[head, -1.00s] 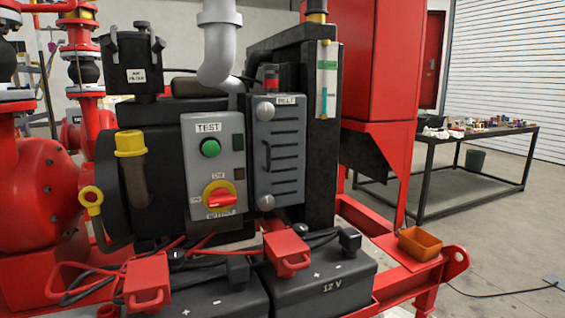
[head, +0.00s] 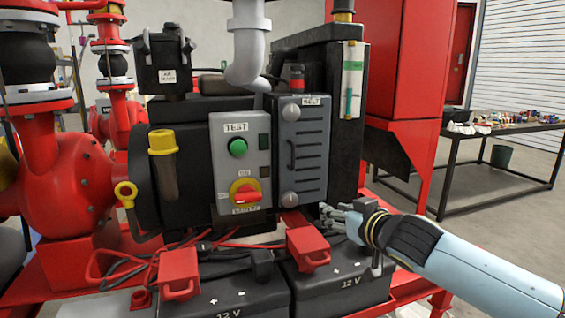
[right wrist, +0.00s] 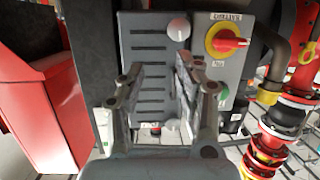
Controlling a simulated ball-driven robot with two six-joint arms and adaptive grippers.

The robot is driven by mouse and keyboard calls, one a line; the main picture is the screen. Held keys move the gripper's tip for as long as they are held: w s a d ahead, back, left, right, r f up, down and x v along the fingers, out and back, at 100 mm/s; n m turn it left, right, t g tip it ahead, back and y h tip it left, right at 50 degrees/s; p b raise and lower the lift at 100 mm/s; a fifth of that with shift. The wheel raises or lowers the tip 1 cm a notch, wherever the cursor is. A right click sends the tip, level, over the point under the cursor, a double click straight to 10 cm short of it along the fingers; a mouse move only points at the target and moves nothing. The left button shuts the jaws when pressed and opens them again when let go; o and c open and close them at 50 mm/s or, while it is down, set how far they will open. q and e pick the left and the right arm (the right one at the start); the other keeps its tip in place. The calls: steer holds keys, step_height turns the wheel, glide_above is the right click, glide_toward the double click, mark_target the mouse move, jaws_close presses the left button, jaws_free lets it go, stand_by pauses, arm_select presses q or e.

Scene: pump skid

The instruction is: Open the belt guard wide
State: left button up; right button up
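The belt guard (head: 301,150) is a grey slotted panel with a BELT label, lying closed against the machine right of the TEST panel. It has a dark handle (head: 291,154) on its left side, a round upper knob (head: 291,112) and a lower knob (head: 289,199). My right gripper (head: 328,216) is just below and right of the guard, apart from it. In the right wrist view my right gripper (right wrist: 159,66) is open and empty, its fingers spread in front of the guard (right wrist: 150,45). That view is upside down; the handle cannot be made out there. My left gripper is not in view.
The TEST panel (head: 240,160), with a green button and red switch, stands left of the guard. Batteries (head: 340,285) with red clamps (head: 307,246) and cables lie below. A red cabinet (head: 408,80) stands right. A workbench (head: 500,140) is farther back.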

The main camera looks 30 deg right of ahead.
mark_target(294, 148)
steer(key=w+r+t+p, duration=0.1)
steer(key=w+r, duration=0.2)
steer(key=w+r+t+y+p, duration=0.1)
steer(key=w+r+p, duration=0.1)
steer(key=w+r, duration=0.1)
steer(key=w+a+r+n+t+y+p, duration=0.1)
steer(key=w+r+p, duration=0.1)
steer(key=w+r, duration=0.2)
steer(key=shift+r, duration=0.6)
steer(key=w+b, duration=0.2)
steer(key=w+f+b, duration=0.1)
steer(key=w+b, duration=0.1)
steer(key=shift+w+d+b, duration=0.15)
steer(key=shift+w+b, duration=0.1)
steer(key=shift+b, duration=0.15)
steer(key=shift+w+r, duration=0.2)
steer(key=shift+w, duration=0.25)
jaws_close()
steer(key=shift+s, duration=0.1)
